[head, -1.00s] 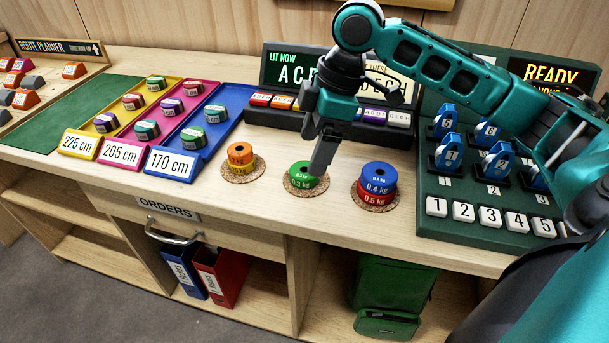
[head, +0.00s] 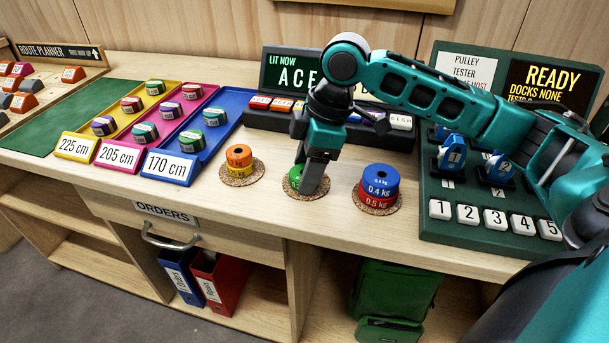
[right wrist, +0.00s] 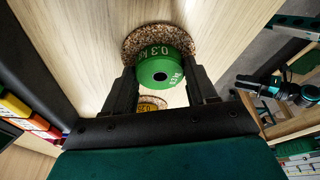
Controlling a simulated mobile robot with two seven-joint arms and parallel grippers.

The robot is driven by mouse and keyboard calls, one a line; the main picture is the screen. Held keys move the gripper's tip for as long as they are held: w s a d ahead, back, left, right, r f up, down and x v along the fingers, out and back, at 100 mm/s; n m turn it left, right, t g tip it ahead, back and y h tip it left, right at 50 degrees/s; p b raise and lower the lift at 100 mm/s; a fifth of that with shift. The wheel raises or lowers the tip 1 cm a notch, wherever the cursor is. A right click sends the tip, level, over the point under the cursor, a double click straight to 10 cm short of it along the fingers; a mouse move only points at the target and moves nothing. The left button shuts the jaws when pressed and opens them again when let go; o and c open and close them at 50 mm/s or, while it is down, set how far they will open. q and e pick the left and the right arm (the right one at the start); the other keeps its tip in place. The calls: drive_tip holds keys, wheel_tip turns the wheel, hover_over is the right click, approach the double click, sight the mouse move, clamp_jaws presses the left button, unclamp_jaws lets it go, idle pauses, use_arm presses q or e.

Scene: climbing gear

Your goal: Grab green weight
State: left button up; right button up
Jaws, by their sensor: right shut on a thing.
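The green weight (head: 294,177) sits on a round cork pad (head: 297,190) in the middle of the counter's front part. In the right wrist view the green weight (right wrist: 163,70) shows a 0.3 kg label and a dark centre hole. My right gripper (head: 313,190) points down and is shut on the green weight, one finger on each side of it (right wrist: 165,95). In the head view the gripper hides much of the weight. I see no clear gap between the weight and its pad. My left gripper does not show in the head view.
An orange and yellow weight stack (head: 239,159) stands left, a blue and red stack (head: 379,186) right, each close by on cork. Colored trays (head: 205,141) with labelled pieces lie further left. A black tag rack (head: 270,118) is behind; a dark green pulley tester (head: 460,225) stands right.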

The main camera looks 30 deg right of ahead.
drive_tip(key=c, duration=0.6)
